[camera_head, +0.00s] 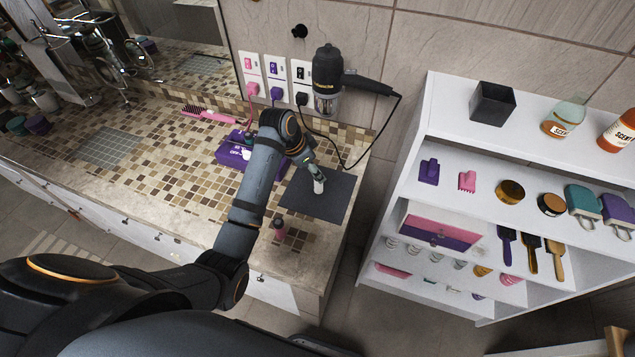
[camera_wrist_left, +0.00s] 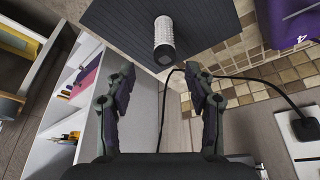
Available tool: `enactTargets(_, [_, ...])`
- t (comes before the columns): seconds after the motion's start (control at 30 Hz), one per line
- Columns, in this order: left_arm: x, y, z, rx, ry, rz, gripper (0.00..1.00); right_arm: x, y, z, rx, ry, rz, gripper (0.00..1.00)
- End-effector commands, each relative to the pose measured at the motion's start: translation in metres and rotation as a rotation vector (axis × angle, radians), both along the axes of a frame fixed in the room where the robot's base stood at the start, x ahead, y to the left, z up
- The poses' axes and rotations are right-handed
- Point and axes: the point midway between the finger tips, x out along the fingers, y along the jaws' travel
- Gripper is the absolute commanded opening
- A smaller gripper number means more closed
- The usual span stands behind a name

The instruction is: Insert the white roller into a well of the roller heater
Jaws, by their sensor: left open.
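The white roller (camera_wrist_left: 163,33) is on the dark grey mat (camera_wrist_left: 118,28), with its grey end toward my left gripper (camera_wrist_left: 160,78). In the wrist view the gripper is open, its two fingers apart and the roller beyond the fingertips, not between them. In the head view the left gripper (camera_head: 312,168) is over the mat (camera_head: 335,203), close to the roller (camera_head: 319,186). The purple roller heater (camera_head: 232,157) stands on the tiled counter left of the mat, partly hidden by my left arm. Its wells cannot be made out. My right gripper is not in view.
A pink brush (camera_head: 208,114) lies at the back. A white shelf unit (camera_head: 405,165) stands right.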

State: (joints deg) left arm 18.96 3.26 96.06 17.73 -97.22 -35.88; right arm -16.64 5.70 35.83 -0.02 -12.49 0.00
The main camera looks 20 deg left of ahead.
Motion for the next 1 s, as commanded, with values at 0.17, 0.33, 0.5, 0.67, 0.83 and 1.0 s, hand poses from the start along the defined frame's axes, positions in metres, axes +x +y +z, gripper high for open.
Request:
enactTargets(0.17, [0.003, -0.003, -0.009, 0.0, 0.0, -0.001, 0.54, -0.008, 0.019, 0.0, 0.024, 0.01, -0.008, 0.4])
enactTargets(0.33, [0.01, -0.005, -0.021, 0.0, 0.004, 0.0, 0.54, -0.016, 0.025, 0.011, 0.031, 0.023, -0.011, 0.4])
enactTargets(0.5, [0.02, -0.01, -0.047, -0.002, 0.002, -0.001, 0.54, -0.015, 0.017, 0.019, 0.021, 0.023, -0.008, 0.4])
enactTargets(0.67, [0.023, -0.012, -0.056, 0.001, -0.002, -0.001, 0.54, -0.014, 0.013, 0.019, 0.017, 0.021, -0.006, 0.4])
enactTargets(0.83, [0.023, -0.012, -0.056, 0.0, -0.002, -0.001, 0.52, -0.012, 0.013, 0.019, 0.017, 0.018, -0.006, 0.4])
enactTargets(1.0, [0.023, -0.012, -0.056, 0.0, -0.002, -0.001, 0.29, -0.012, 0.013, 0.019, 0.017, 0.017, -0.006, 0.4])
